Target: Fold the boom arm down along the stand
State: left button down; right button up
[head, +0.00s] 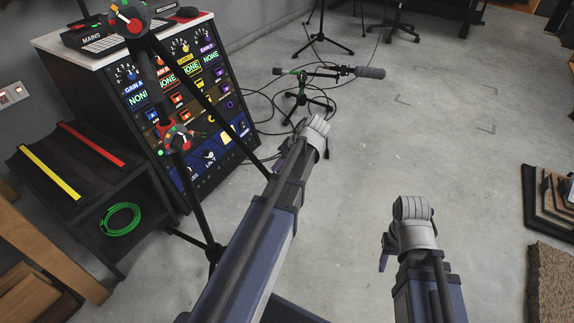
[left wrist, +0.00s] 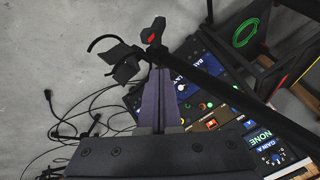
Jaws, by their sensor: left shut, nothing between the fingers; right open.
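The black stand (head: 188,190) stands beside the console, with red-and-black joints at its top (head: 128,18) and partway down (head: 178,137). A long black bar that looks like the boom arm (head: 208,105) slopes down from the top joint to the right, toward my left gripper (head: 300,125). In the left wrist view, this bar (left wrist: 240,98) runs across just beyond my left gripper (left wrist: 160,75), which is shut and empty. Black holder parts (left wrist: 122,62) lie close by the fingertips; contact cannot be told. My right gripper (head: 387,250) is open and mostly hidden, over bare floor.
The console (head: 200,120) with screens stands behind the stand. A shelf (head: 120,235) holding a green cable (head: 120,220) is at left. A small microphone stand (head: 300,90) and loose cables lie beyond. The floor at the middle right is clear. Stacked boards (head: 545,200) sit at far right.

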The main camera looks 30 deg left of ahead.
pick_arm(q)
jog(key=shift+s+a+f, duration=0.15)
jog(key=shift+s+a, duration=0.1)
jog(key=s+a+f+b, duration=0.3)
jog(key=s+a+b, duration=0.1)
jog(key=s, duration=0.2)
jog(key=shift+a+f+g+y, duration=0.15)
jog(key=shift+g+y, duration=0.15)
